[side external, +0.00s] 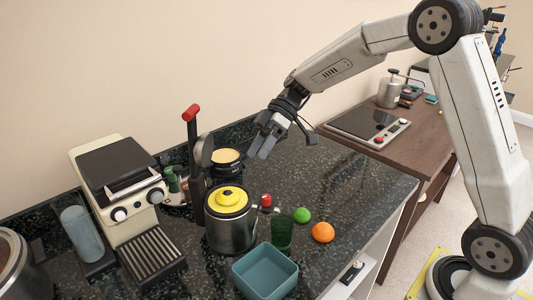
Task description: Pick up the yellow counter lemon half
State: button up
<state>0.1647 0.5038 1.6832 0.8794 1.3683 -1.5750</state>
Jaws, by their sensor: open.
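I cannot make out a clear lemon half in the side external view. A round yellow piece with a raised middle (228,197) sits on top of a steel pot (230,234); it looks like a lid, and I cannot tell if it is lemon. Behind it, a dark round container (228,171) has a pale orange-yellow top. My gripper (262,155) is open and empty, in the air above the back of the counter, up and right of the pot. The space behind the pot is partly hidden.
On the dark counter (350,180) are an orange (323,232), a green lime (302,215), a small red item (266,200), a dark green glass (282,232) and a teal bin (265,272).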

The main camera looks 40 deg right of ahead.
jog(key=w+n+y, duration=0.2)
jog(key=w, duration=0.1)
send_near(230, 186)
jog(key=a+f, duration=0.2)
jog(key=shift+n, duration=0.3)
jog(key=shift+x, duration=3.7)
jog(key=shift+w+r, duration=0.1)
jog(key=c, duration=1)
jog(key=shift+c, duration=0.2)
jog(key=shift+r, duration=0.1)
